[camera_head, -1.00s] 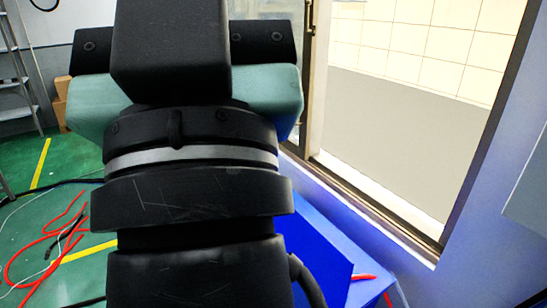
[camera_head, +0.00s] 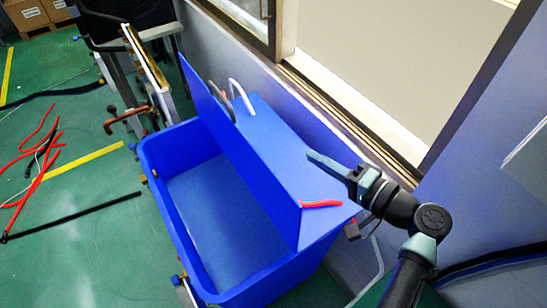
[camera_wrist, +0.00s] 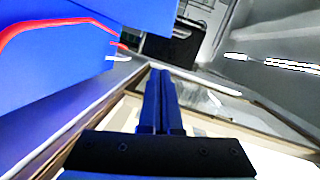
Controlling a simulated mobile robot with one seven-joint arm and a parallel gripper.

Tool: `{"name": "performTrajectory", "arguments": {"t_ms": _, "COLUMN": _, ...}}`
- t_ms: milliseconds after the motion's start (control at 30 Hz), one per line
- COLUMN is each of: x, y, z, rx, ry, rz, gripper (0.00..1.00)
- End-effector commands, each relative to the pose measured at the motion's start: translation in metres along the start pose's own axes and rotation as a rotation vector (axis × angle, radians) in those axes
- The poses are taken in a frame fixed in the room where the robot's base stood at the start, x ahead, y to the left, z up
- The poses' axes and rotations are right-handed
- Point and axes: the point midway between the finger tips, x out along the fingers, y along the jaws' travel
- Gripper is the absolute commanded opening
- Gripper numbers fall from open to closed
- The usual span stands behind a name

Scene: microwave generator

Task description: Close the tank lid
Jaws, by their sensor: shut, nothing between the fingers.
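The blue tank (camera_head: 165,190) stands below the window with its left part open, showing a pale blue inside. Its blue lid panel (camera_head: 250,155) is raised and tilted up along the middle of the tank. My gripper (camera_head: 312,156) is right of the raised lid, over the fixed blue top (camera_head: 265,118), with its fingers pointing left toward the lid. Whether it touches the lid cannot be told. In the wrist view my gripper (camera_wrist: 160,75) is shut and empty, and a blue panel (camera_wrist: 60,50) with a red strip lies to its left.
A red piece (camera_head: 321,204) sits at the near end of the lid. A white bent bar (camera_head: 240,92) rises behind the lid. The window sill (camera_head: 340,115) and wall run close along the right. Red hoses (camera_head: 35,160) and a black rod (camera_head: 75,217) lie on the green floor.

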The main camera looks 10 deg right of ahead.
Motion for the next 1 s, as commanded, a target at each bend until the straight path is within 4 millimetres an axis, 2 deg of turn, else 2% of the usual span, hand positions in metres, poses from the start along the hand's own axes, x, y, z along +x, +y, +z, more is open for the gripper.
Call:
{"name": "performTrajectory", "arguments": {"t_ms": 33, "x": -0.009, "y": 0.011, "z": 0.003, "rx": 0.057, "ry": -0.005, "rz": -0.036, "gripper": 0.00}}
{"name": "performTrajectory", "arguments": {"t_ms": 100, "x": -0.018, "y": 0.017, "z": 0.008, "rx": 0.112, "ry": -0.013, "rz": -0.081, "gripper": 0.00}}
{"name": "performTrajectory", "arguments": {"t_ms": 267, "x": -0.025, "y": 0.021, "z": 0.011, "rx": 0.165, "ry": -0.018, "rz": -0.131, "gripper": 0.00}}
{"name": "performTrajectory", "arguments": {"t_ms": 467, "x": 0.002, "y": 0.015, "z": 0.012, "rx": 0.166, "ry": -0.022, "rz": -0.133, "gripper": 0.00}}
{"name": "performTrajectory", "arguments": {"t_ms": 800, "x": 0.075, "y": 0.005, "z": 0.012, "rx": 0.166, "ry": -0.022, "rz": -0.131, "gripper": 0.00}}
{"name": "performTrajectory", "arguments": {"t_ms": 1000, "x": 0.077, "y": 0.000, "z": 0.039, "rx": 0.166, "ry": -0.019, "rz": -0.130, "gripper": 0.00}}
